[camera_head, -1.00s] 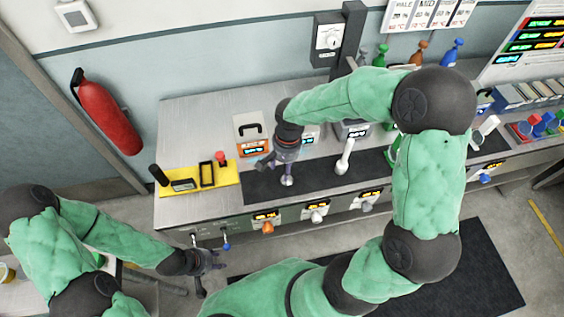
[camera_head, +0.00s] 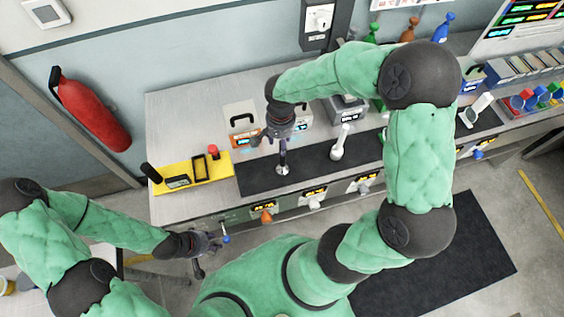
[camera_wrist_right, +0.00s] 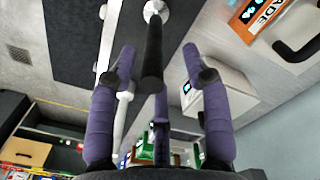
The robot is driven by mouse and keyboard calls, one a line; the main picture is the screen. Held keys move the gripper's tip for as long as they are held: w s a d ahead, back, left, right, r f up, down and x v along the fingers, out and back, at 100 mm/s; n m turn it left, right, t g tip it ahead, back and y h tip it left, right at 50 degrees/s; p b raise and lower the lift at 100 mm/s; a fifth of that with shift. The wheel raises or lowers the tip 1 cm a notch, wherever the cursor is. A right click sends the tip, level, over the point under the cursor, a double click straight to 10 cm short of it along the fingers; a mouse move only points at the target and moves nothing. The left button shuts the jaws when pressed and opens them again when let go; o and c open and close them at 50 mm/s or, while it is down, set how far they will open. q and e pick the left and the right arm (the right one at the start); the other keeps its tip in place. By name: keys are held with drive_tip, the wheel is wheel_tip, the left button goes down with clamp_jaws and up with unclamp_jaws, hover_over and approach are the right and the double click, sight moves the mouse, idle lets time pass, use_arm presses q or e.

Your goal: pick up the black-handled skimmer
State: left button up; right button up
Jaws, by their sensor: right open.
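The black-handled skimmer (camera_head: 283,162) stands on the black mat (camera_head: 257,179) of the counter, under my right gripper. In the right wrist view its black handle (camera_wrist_right: 153,52) points up toward the palm, with a round silver end on the mat. My right gripper (camera_head: 280,135) is open. In the wrist view its purple fingers (camera_wrist_right: 158,58) are spread on both sides of the handle, apart from it. In the head view the gripper hides the upper handle. My left gripper (camera_head: 207,252) is low in front of the counter, its fingers apart and empty.
A white-handled tool (camera_head: 340,142) stands on the mat to the right. A yellow tray (camera_head: 213,177) with black items and a red-topped item lies left. A white box with an orange label (camera_head: 240,115) stands behind the gripper. Knobs and displays line the counter's front.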

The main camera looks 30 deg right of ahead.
drive_tip(key=f, duration=0.4)
drive_tip(key=shift+s+d+f, duration=0.1)
drive_tip(key=shift+s, duration=0.25)
drive_tip(key=shift+w+f, duration=0.1)
drive_tip(key=shift+f, duration=0.3)
clamp_jaws()
